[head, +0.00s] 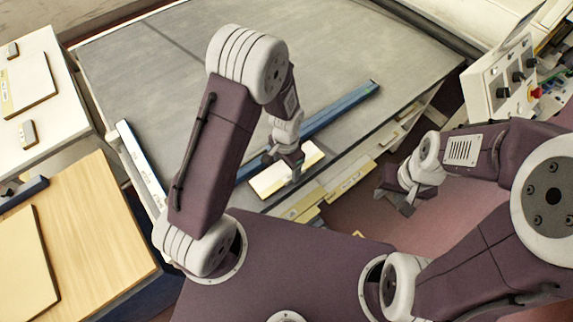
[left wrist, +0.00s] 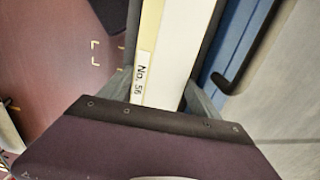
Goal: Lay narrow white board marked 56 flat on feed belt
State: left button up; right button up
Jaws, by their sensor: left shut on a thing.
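The narrow white board (head: 270,182) is at the near edge of the grey feed belt (head: 330,62). Its edge label reads No. 56 in the left wrist view (left wrist: 160,60). My left gripper (head: 287,160) is shut on the board, with a finger on each side of it in the left wrist view (left wrist: 160,92). The board looks about level; whether it touches the belt or hangs just above it I cannot tell. My right gripper (head: 396,198) is off to the right, away from the belt, with no board seen in it; its jaw opening is unclear.
A blue rail (head: 345,104) runs along the belt's near side, just beyond the board. Another blue-and-white rail (head: 140,160) is at left. A white table (head: 50,115) and a wooden table (head: 90,215) stand left. A control box (head: 500,85) is right. The belt's middle is clear.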

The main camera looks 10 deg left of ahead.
aim_at(287, 169)
pick_arm(q)
jog(key=shift+f, duration=0.2)
jog(key=o, duration=1.2)
notch_tip(287, 169, up, 12)
jog(key=s+a+n+t, duration=0.1)
jog(key=s+a+n, duration=0.6)
jog(key=s, duration=0.1)
jog(key=shift+r+n, duration=0.35)
jog(key=shift+n, duration=0.05)
